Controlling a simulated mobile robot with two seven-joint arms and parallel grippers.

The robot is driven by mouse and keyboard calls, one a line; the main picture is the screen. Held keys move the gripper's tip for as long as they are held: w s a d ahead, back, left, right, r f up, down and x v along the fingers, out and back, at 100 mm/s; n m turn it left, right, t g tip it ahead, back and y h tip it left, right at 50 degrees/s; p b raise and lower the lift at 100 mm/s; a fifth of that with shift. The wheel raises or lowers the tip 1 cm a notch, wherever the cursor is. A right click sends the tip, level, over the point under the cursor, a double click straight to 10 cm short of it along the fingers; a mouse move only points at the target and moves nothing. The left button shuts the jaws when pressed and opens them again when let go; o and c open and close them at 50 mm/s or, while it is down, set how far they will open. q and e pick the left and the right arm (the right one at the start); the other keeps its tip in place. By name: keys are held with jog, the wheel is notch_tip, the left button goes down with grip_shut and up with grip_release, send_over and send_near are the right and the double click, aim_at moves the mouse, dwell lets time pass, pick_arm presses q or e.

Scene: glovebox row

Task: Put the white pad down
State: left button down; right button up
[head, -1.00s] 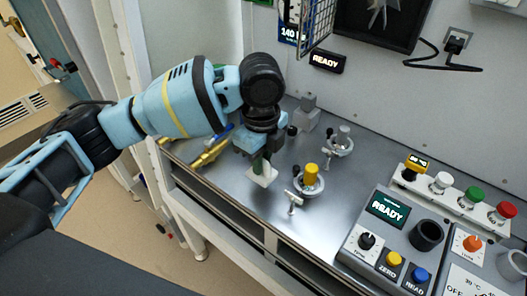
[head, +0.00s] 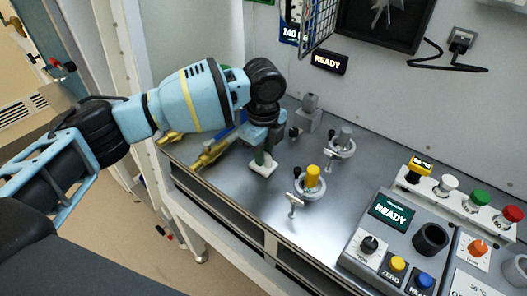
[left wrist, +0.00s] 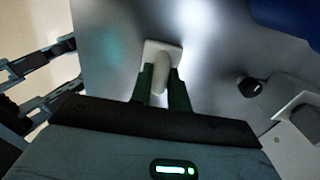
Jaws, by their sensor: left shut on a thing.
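The white pad (head: 263,168) is a small flat square at the tips of my left gripper (head: 262,155), over the left part of the steel bench. In the left wrist view the pad (left wrist: 150,48) has a pale raised grip (left wrist: 161,72) between the two green fingers of the gripper (left wrist: 161,82), which are shut on it. The pad is at or very close to the bench surface; I cannot tell if it touches. My right gripper is not in view.
A clamp with a yellow knob (head: 312,176) stands just right of the pad, and a grey-knobbed one (head: 344,137) behind it. Yellow tools (head: 210,154) lie to the left. A control panel (head: 392,212) fills the right front. Bare bench (head: 240,182) lies in front.

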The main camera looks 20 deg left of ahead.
pick_arm(q)
jog(key=shift+f, duration=0.1)
jog(key=c, duration=1.3)
grip_release()
jog(key=shift+c, duration=0.2)
notch_tip(320, 180, up, 12)
jog(key=shift+p, duration=0.3)
